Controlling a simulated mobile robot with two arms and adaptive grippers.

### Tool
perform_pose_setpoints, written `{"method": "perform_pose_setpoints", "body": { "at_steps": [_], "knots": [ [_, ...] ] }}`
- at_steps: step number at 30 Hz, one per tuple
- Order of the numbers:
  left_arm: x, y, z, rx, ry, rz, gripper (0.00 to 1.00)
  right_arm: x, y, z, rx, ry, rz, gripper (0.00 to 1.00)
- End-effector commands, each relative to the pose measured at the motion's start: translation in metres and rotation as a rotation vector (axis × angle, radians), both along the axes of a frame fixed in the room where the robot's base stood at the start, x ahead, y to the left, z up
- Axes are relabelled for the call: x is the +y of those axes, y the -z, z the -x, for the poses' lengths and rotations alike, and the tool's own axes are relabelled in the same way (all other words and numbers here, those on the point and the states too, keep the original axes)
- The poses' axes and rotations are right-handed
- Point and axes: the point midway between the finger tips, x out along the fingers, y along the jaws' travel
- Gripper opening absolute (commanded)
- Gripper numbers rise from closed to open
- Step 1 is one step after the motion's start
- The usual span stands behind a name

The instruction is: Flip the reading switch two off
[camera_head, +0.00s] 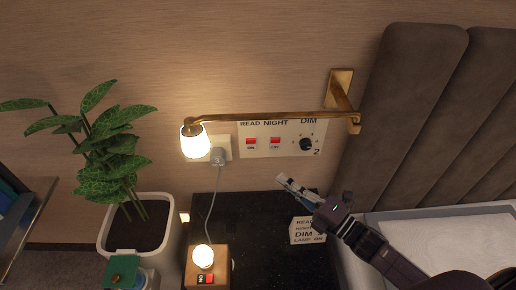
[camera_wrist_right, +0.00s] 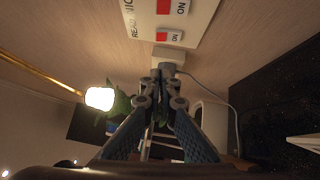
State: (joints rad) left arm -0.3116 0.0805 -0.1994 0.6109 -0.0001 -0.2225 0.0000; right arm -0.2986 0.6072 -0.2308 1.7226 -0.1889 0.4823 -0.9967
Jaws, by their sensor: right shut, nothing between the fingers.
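The wall panel (camera_head: 318,131) marked 2 carries the red reading switch (camera_head: 251,143) under READ, a red night switch (camera_head: 275,143) under NIGHT, and a black dim knob (camera_head: 306,144). In the right wrist view the reading switch (camera_wrist_right: 168,36) shows ON beside its red part, with the night switch (camera_wrist_right: 172,7) above it. My right gripper (camera_head: 281,180) is shut and empty, below the panel and apart from the switches. Its fingertips (camera_wrist_right: 162,73) point toward the wall near the plug. My left gripper is out of view.
A lit wall lamp (camera_head: 195,141) hangs from a brass arm (camera_head: 270,117) above the panel. A plug (camera_head: 218,156) with a cord sits left of it. A small lit box (camera_head: 206,268) and a label card (camera_head: 306,231) stand on the black tabletop (camera_head: 252,215). A plant (camera_head: 108,155) is left.

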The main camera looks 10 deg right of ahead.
Motion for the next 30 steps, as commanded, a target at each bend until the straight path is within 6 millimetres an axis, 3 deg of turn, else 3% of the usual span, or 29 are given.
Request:
{"method": "perform_pose_setpoints", "body": {
  "at_steps": [8, 13, 20, 30],
  "knots": [
    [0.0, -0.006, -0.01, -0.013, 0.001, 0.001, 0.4, 0.015, -0.005, -0.023, -0.003, 0.0, -0.002, 0.0],
    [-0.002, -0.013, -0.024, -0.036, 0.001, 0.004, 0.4, 0.033, -0.009, -0.05, -0.003, 0.001, -0.002, 0.0],
    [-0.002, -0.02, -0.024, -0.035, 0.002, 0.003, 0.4, 0.058, -0.013, -0.087, -0.002, 0.001, -0.003, 0.0],
    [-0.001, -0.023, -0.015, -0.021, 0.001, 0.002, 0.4, 0.048, -0.014, -0.12, 0.001, 0.001, -0.001, 0.0]
  ]
}}
